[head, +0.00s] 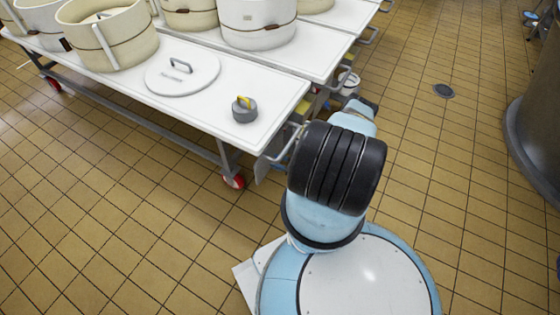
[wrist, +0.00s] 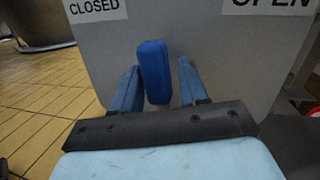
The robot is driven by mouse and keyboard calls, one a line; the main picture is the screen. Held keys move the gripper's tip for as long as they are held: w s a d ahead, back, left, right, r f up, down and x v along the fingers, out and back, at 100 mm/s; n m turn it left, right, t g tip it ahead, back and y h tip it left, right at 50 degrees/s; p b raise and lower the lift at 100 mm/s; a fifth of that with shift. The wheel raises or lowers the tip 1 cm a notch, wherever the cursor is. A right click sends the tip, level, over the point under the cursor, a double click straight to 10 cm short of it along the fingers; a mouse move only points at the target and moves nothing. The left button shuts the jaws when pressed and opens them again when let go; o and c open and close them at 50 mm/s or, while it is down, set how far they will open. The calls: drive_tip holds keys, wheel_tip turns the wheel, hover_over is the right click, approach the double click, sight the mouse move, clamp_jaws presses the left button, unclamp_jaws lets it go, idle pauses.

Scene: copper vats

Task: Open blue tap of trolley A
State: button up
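The blue tap handle (wrist: 154,72) stands out from a grey panel (wrist: 225,60) in the wrist view. It is near upright, its top leaning slightly left. A CLOSED label (wrist: 97,8) is at the panel's upper left and an OPEN label (wrist: 268,5) at its upper right. My gripper (wrist: 158,85) is open, one finger on each side of the handle. The left finger is very close to it; whether it touches I cannot tell. A gap shows on the right. In the head view my arm hides the tap and gripper, at the end of a white-topped trolley (head: 215,125).
The trolley carries cream tubs (head: 112,35), a white lid (head: 182,72) and a grey weight with a yellow handle (head: 244,109). Another trolley stands close behind. Tiled floor (head: 450,190) is free to the right, up to a dark round vat (head: 535,120).

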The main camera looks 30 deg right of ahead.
drive_tip(key=shift+o, duration=0.2)
drive_tip(key=shift+s, duration=0.1)
drive_tip(key=v, duration=1.3)
drive_tip(key=shift+s+d+f, duration=0.2)
drive_tip(key=shift+s+d, duration=0.05)
drive_tip(key=shift+d, duration=0.05)
idle(0.5)
